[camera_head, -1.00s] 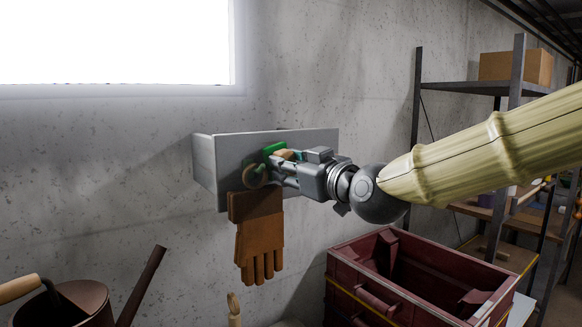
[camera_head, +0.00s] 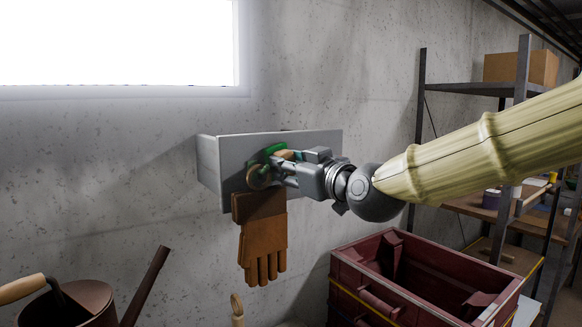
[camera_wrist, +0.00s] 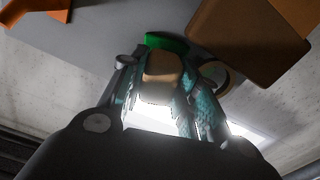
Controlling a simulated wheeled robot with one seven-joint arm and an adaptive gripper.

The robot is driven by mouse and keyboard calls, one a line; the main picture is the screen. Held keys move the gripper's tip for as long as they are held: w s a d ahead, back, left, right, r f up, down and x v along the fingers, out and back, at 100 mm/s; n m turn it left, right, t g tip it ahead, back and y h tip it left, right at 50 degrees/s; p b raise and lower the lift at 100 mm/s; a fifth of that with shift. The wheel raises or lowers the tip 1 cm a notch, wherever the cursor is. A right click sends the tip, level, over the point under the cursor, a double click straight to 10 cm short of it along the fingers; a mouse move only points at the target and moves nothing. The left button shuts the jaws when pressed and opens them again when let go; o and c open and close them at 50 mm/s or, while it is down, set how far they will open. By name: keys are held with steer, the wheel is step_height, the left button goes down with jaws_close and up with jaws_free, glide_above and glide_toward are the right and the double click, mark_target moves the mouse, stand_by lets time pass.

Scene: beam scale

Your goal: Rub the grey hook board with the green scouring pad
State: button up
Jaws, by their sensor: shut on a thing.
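The grey hook board (camera_head: 320,143) is fixed on the concrete wall, left of centre in the head view; it also shows along the top of the wrist view (camera_wrist: 110,28). My gripper (camera_head: 277,163) is in front of the board, shut on the green scouring pad (camera_head: 271,150). In the wrist view the pad (camera_wrist: 166,42) shows as a green edge beyond a tan block between the fingers. The pad is at the board's face; its contact is partly hidden by my gripper. A brown glove (camera_head: 262,240) hangs from the board below my gripper.
A round wooden piece (camera_head: 258,177) is on the board right beside my fingers. A dark red crate (camera_head: 390,290) stands below right, a watering can (camera_head: 75,300) at lower left. Metal shelving (camera_head: 520,90) stands at the right. The wall left of the board is clear.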

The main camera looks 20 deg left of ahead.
steer(key=shift+w, duration=0.1)
steer(key=shift+b, duration=0.85)
stand_by(0.9)
steer(key=shift+b+v, duration=0.8)
steer(key=shift+v, duration=2.1)
steer(key=shift+a, duration=0.1)
